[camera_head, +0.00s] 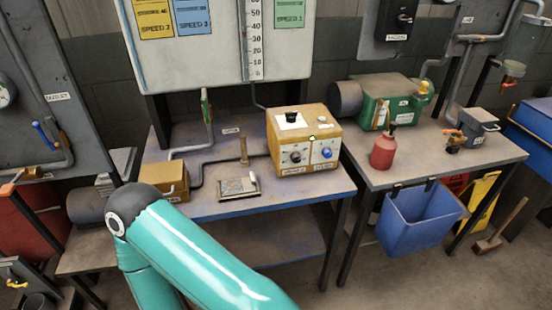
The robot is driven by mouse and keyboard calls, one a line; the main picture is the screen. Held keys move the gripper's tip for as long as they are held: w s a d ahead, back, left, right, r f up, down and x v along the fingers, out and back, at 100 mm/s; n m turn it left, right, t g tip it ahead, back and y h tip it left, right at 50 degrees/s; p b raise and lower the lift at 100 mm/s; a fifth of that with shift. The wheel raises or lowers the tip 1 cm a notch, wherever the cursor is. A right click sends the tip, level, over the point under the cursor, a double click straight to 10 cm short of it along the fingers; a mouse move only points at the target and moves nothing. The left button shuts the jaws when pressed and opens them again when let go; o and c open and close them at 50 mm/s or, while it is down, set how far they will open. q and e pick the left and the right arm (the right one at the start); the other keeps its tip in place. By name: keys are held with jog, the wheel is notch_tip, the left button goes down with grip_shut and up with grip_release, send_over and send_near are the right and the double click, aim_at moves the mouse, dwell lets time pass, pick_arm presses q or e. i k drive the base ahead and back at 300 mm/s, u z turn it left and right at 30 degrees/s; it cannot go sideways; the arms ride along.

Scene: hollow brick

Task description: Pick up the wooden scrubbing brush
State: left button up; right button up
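A long-handled wooden tool (504,226) stands on the floor at the far right, its block head down and its handle slanting up to the right. It may be the scrubbing brush, but bristles are too small to make out. On the middle bench, a small flat grey item (239,187) lies in front of a short upright wooden piece (244,152); I cannot tell whether either is a brush. Neither gripper shows; only a teal arm of mine is in view at lower left.
The middle bench (215,209) holds a yellow control box (303,139). The right bench (430,174) holds a red bottle (383,153) and a green machine (392,101). A blue bin (420,220) hangs from its front edge. The floor at lower right is open.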

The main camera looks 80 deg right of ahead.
aim_at(244, 161)
jog(key=z, duration=0.1)
jog(key=k, duration=1.25)
jog(key=z, duration=1.1)
jog(key=i, duration=1.05)
jog(key=u, duration=0.05)
